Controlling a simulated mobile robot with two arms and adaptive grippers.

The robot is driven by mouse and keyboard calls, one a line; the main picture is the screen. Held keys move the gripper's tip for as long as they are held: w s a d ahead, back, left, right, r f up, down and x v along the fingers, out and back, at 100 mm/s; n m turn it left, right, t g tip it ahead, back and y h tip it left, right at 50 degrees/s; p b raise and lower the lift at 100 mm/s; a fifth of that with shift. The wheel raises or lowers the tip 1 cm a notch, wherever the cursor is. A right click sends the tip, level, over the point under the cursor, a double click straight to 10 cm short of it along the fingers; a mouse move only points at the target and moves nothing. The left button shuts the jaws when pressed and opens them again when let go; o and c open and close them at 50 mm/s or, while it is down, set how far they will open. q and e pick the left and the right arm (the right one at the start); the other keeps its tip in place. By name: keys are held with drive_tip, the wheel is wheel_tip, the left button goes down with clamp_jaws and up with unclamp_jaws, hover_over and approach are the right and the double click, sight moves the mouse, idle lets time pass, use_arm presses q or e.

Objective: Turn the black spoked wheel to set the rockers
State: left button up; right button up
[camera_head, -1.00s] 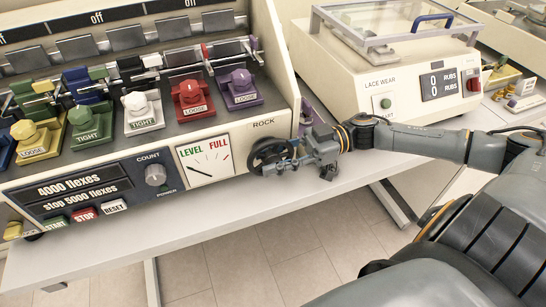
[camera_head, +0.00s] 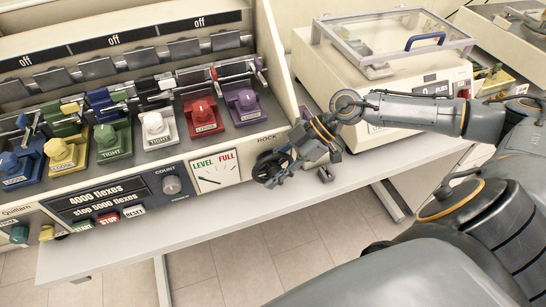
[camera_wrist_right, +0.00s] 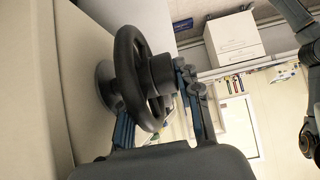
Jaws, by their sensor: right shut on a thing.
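The black spoked wheel (camera_head: 262,165) sits at the right end of the cream flexing machine's front, below the word ROCK. My right gripper (camera_head: 280,166) is shut on the wheel, reaching it from the right. In the right wrist view, the wheel (camera_wrist_right: 124,75) stands edge-on against the cream panel, with the fingers (camera_wrist_right: 158,104) on both sides of its rim and hub. The LEVEL/FULL gauge (camera_head: 215,173) is left of the wheel; its needle lies low, and its exact reading is too small to tell. The rocker row (camera_head: 145,61) runs along the machine's upper part. My left gripper is out of view.
Several coloured clamp knobs (camera_head: 155,125) line the machine's sloped deck. A counter panel (camera_head: 95,198) reads 4000 flexes. The lace wear machine (camera_head: 355,90) stands close behind my right forearm. The white bench (camera_head: 120,252) is mostly clear along its front edge.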

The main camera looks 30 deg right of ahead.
drive_tip(key=shift+s+a+g+h+p, duration=0.3)
drive_tip(key=shift+h+p, duration=0.4)
drive_tip(key=shift+p, duration=0.25)
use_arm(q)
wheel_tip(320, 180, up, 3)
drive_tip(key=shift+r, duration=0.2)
use_arm(e)
drive_tip(key=shift+d+f, duration=0.1)
drive_tip(key=shift+f, duration=0.15)
drive_tip(key=o, duration=1)
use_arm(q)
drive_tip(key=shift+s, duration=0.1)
use_arm(e)
drive_tip(key=shift+r, duration=0.1)
